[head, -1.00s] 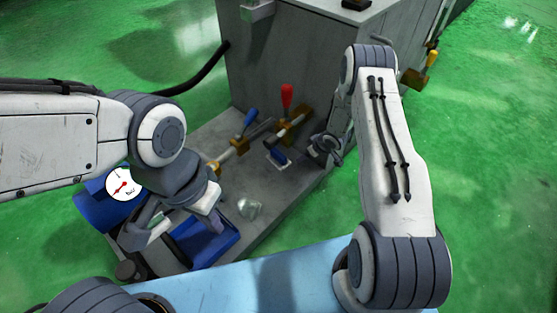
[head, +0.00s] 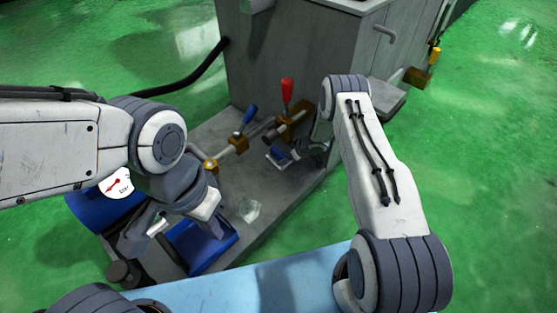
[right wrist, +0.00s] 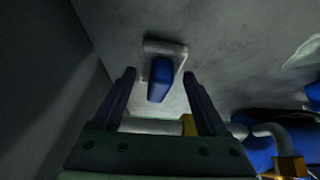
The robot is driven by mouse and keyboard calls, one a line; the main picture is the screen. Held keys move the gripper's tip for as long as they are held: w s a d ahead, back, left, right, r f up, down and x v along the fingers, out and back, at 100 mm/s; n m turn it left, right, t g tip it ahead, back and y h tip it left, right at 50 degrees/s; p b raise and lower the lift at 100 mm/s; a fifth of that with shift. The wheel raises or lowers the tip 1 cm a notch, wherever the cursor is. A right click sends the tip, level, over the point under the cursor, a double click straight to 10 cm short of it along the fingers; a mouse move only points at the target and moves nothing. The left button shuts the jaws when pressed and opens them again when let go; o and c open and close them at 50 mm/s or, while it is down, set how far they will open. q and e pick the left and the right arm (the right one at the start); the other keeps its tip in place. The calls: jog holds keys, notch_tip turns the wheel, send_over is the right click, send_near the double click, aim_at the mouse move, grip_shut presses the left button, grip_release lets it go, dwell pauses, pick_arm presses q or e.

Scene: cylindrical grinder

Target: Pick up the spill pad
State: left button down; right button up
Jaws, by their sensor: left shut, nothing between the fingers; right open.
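A small pale plate with a blue grip block, which looks like the spill pad (head: 277,158), lies on the grey machine base. It also shows in the right wrist view (right wrist: 160,78), with the blue block between and just past the fingertips. My right gripper (right wrist: 159,76) is open and empty, its fingers on either side of the block with gaps. In the head view the right gripper (head: 294,151) is beside the pad, partly hidden by its own arm. My left gripper (head: 215,226) is shut and empty over the blue tray (head: 228,243).
A crumpled clear-looking piece (head: 249,209) lies on the base. Clamps with a red handle (head: 287,90) and a blue handle (head: 250,114) stand behind the pad. The grey machine cabinet (head: 300,55) rises behind. A gauge (head: 116,184) is at the left.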

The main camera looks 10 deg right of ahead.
aim_at(280, 153)
jog(key=w, duration=0.1)
jog(key=w+a+b, duration=0.2)
jog(key=shift+w+f, duration=0.1)
jog(key=shift+f, duration=0.15)
jog(key=shift+w+a+f+b, duration=0.15)
jog(key=shift+f+b, duration=0.2)
jog(key=shift+b, duration=0.05)
jog(key=shift+r, duration=0.1)
grip_shut()
